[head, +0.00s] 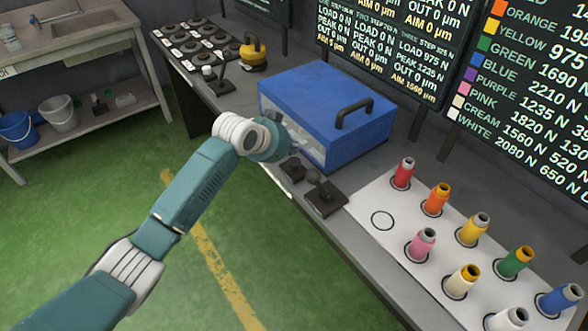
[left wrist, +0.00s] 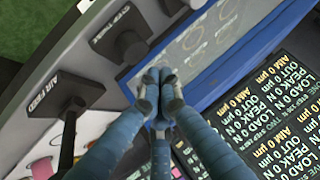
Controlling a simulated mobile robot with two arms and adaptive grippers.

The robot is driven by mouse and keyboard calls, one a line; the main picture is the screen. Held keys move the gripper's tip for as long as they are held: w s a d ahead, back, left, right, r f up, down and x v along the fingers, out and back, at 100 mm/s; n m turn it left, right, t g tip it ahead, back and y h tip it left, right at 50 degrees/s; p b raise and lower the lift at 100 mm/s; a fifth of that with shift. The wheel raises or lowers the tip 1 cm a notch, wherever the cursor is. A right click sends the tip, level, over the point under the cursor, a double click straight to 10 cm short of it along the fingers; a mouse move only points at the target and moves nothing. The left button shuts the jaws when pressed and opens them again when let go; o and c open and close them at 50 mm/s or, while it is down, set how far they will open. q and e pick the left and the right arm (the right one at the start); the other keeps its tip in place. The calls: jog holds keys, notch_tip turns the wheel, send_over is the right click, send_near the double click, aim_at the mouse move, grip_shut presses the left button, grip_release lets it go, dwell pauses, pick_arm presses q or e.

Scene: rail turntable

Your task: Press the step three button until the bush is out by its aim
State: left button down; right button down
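The step three button (left wrist: 130,46) is a dark block beside its label in the left wrist view. It seems to be the dark block (head: 292,168) in front of the blue box in the head view. My left gripper (left wrist: 158,82) has its fingers together, empty, close to the button and the blue box's clear front; I cannot tell whether it touches. In the head view the wrist hides the fingertips. The blue box (head: 315,85) has a clear front; no bush can be made out inside. The step board (head: 400,50) reads load 975 N, peak 1235 N, out 0 µm for step three. My right gripper is not in view.
A white sheet (head: 372,195) holds several coloured bushes and one empty ring. Green floor is open at left.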

aim_at(297, 158)
pick_arm(q)
jog(key=shift+f, duration=0.85)
jog(key=shift+f, duration=0.15)
dwell(0.7)
jog(key=shift+f, duration=0.3)
jog(key=shift+f+b, duration=0.4)
jog(key=shift+f, duration=0.25)
dwell(0.9)
jog(key=shift+r+p, duration=1.05)
notch_tip(297, 158, up, 5)
jog(key=p, duration=0.5)
jog(key=shift+r, duration=0.1)
